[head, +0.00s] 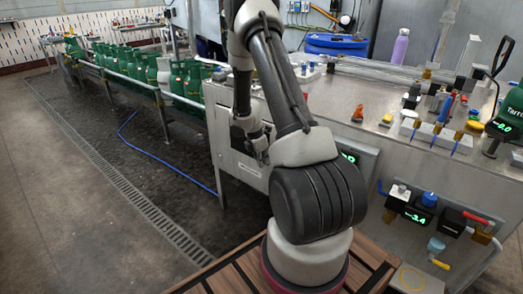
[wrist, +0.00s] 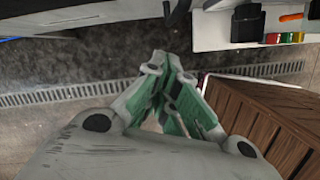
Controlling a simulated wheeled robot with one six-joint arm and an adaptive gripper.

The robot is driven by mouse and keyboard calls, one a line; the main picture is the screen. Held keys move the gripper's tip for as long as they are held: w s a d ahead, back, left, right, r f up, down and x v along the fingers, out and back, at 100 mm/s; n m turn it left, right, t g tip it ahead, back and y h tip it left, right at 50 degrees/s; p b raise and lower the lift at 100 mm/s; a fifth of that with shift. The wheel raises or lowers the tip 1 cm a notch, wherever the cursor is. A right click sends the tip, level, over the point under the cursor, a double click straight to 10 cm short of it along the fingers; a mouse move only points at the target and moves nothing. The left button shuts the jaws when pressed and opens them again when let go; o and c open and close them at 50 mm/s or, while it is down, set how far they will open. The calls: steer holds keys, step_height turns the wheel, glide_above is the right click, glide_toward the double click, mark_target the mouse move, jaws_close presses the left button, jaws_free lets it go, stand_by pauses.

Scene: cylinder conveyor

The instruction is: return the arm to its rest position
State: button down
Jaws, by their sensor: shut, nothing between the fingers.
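My gripper (wrist: 162,68) fills the lower middle of the wrist view. Its two fingers, with green inner faces, come together at the tips and hold nothing. Below it in that view are dark floor and a drain grate. In the head view my arm is folded upright in the middle, and my gripper (head: 258,145) hangs pointing down beside the left end of the steel bench. Its fingertips are small and partly hidden by the arm there.
A steel bench (head: 345,88) with valves and gauges stands right. A conveyor (head: 130,76) carries several green cylinders at the left. A blue hose (head: 165,153) lies on the floor. A wooden slatted platform (wrist: 265,115) is close right of the gripper. Floor at the left is clear.

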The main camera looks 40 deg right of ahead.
steer(key=v, duration=1)
steer(key=shift+s+a, duration=0.2)
steer(key=shift+s, duration=0.3)
steer(key=s+a+r+m+g, duration=0.2)
steer(key=s+r+m, duration=0.2)
steer(key=s+m, duration=0.55)
steer(key=s+a+r+m+t+y, duration=0.1)
steer(key=s+a+r, duration=0.3)
steer(key=r, duration=0.4)
steer(key=s+a+r+m+t+y, duration=0.1)
steer(key=s+a+r+m+t, duration=0.2)
steer(key=s+a+r, duration=0.2)
steer(key=s+a+r+m+t, duration=0.2)
steer(key=s+r, duration=0.5)
steer(key=r, duration=0.4)
steer(key=a+m, duration=0.1)
steer(key=a, duration=0.1)
steer(key=shift+s+a+t+y, duration=0.3)
steer(key=shift+a+t+y, duration=0.1)
steer(key=shift+d+r, duration=0.1)
